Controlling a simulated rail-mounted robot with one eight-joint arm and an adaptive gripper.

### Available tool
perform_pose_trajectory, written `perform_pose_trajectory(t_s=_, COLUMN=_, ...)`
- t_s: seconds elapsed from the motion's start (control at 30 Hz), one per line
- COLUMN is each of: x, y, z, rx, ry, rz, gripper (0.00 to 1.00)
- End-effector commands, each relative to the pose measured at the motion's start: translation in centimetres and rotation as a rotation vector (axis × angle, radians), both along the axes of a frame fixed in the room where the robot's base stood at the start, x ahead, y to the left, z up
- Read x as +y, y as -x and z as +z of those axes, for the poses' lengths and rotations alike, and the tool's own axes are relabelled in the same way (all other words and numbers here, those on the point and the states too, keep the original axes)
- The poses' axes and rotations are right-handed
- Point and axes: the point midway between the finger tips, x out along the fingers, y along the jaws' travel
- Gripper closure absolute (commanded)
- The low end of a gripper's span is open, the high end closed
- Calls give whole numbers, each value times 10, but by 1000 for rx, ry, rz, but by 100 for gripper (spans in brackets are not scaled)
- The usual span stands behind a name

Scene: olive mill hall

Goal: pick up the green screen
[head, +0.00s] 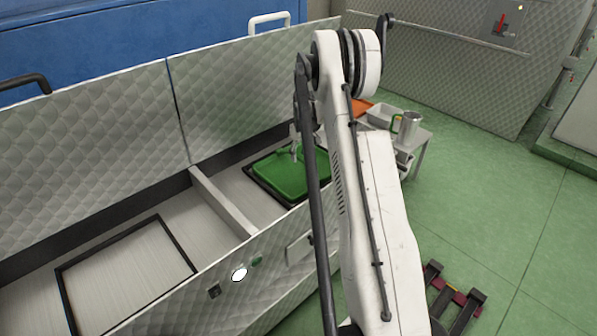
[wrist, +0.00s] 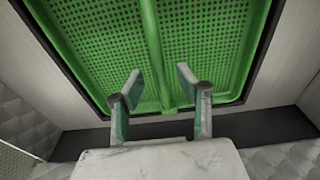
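The green screen (head: 277,177) is a perforated panel with a raised central bar. It lies in a black-edged opening in the metal bed, partly hidden by my arm in the head view. In the wrist view the green screen (wrist: 205,45) fills the upper part, its bar running down the middle. My gripper (wrist: 160,85) is open, with the bar showing between its two fingers and a gap on each side. In the head view my gripper (head: 296,150) points down over the screen. I cannot tell how far above the bar the fingertips are.
Quilted metal walls (head: 232,95) rise behind and in front. A cart with a metal jug (head: 409,126) and trays stands behind my arm.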

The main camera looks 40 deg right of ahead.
Motion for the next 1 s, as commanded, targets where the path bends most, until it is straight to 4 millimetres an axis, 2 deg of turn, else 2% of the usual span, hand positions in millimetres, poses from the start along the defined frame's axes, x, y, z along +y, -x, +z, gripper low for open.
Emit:
perform_pose_trajectory(t_s=0.03, x=1, y=-2, z=-12, rx=0, ry=0, rz=1, gripper=66)
perform_pose_trajectory(t_s=0.2, x=1, y=-4, z=-29, rx=0, ry=0, rz=0, gripper=66)
perform_pose_trajectory(t_s=0.43, x=1, y=-4, z=-29, rx=0, ry=0, rz=0, gripper=66)
perform_pose_trajectory(t_s=0.7, x=1, y=-4, z=-29, rx=0, ry=0, rz=0, gripper=100)
perform_pose_trajectory(t_s=1.0, x=1, y=-4, z=-28, rx=0, ry=0, rz=0, gripper=100)
